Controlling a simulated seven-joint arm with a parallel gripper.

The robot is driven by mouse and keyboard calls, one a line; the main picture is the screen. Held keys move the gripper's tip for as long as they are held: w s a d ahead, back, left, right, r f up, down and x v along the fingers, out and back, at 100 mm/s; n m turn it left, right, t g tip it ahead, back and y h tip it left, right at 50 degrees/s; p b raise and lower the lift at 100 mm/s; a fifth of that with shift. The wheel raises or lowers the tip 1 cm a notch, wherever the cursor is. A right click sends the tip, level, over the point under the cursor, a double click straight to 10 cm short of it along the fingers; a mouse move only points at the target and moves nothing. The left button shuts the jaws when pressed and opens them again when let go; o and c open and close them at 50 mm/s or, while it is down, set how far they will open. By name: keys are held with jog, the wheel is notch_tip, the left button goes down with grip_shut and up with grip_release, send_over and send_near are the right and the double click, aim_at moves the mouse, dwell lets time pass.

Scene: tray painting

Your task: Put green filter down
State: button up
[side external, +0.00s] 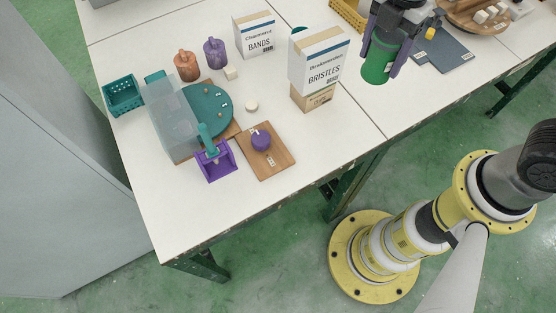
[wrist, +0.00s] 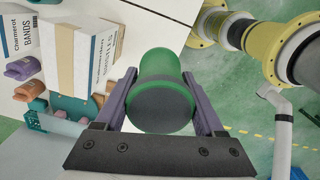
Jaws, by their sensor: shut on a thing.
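The green filter (side external: 375,69) is a green cylinder with a dark band, held between the two purple fingers of my gripper (side external: 384,57) at the upper right of the side external view. In the wrist view the green filter (wrist: 162,85) sits between the fingers of my gripper (wrist: 161,98), its dark end facing the camera. My gripper is shut on it. The filter appears to be above the table (side external: 345,110); its exact height is hard to tell.
A Bristles box (side external: 316,64) stands on a brown box left of the gripper, and a Bands box (side external: 255,36) is farther back. A dark flat panel (side external: 452,52) lies to the right. A wooden board (side external: 279,160) with a purple knob and a teal round tray (side external: 207,108) are at left.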

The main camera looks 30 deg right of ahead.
jog(key=w+a+n, duration=0.3)
jog(key=w+a, duration=0.2)
jog(key=a, duration=0.7)
jog(key=s+a+f+n, duration=0.2)
jog(key=a, duration=0.5)
jog(key=s+a+f+n, duration=0.2)
jog(key=s+a, duration=0.1)
jog(key=a, duration=0.4)
jog(key=s+a+f+n, duration=0.1)
jog(key=s+a+f, duration=0.15)
jog(key=a, duration=0.45)
jog(key=shift+w+a+f, duration=1.25)
jog(key=shift+a+f, duration=0.4)
jog(key=shift+a, duration=0.2)
jog(key=shift+w+a+f, duration=1.3)
jog(key=shift+a+f, duration=0.3)
jog(key=shift+a, duration=0.3)
jog(key=shift+w+a+f, duration=1.25)
jog(key=shift+a+f, duration=0.4)
jog(key=shift+a, duration=0.2)
jog(key=shift+f, duration=1.45)
jog(key=shift+f, duration=0.15)
